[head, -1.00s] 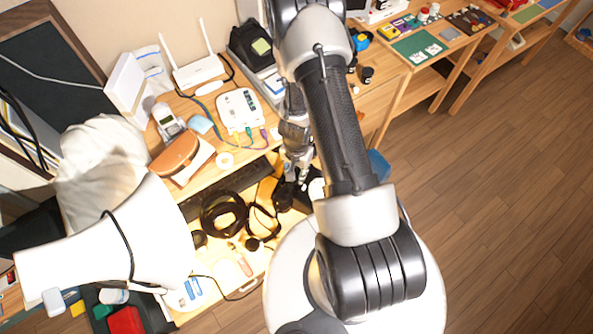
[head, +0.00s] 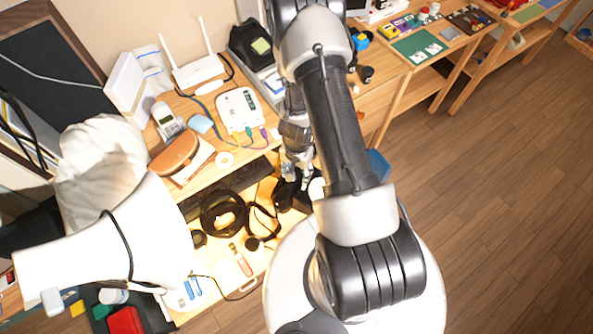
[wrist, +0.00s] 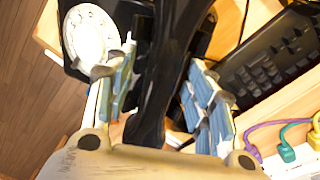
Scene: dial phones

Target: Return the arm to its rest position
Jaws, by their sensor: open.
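My gripper (wrist: 160,75) is open, with one blue-padded finger on each side of a long black part, seemingly the handset of a black dial phone. I cannot tell whether the fingers touch it. The phone's white dial (wrist: 88,34) shows at upper left in the wrist view. In the head view my gripper (head: 299,176) points down over the desk's front right part, close above the black phone (head: 284,197). My arm hides part of the phone there.
A black keyboard (wrist: 268,62) lies beside the gripper. A white box with coloured cables (head: 240,108), a cordless phone (head: 167,121), a router (head: 196,70) and black headphones (head: 222,214) crowd the desk. Open wooden floor (head: 500,220) lies right.

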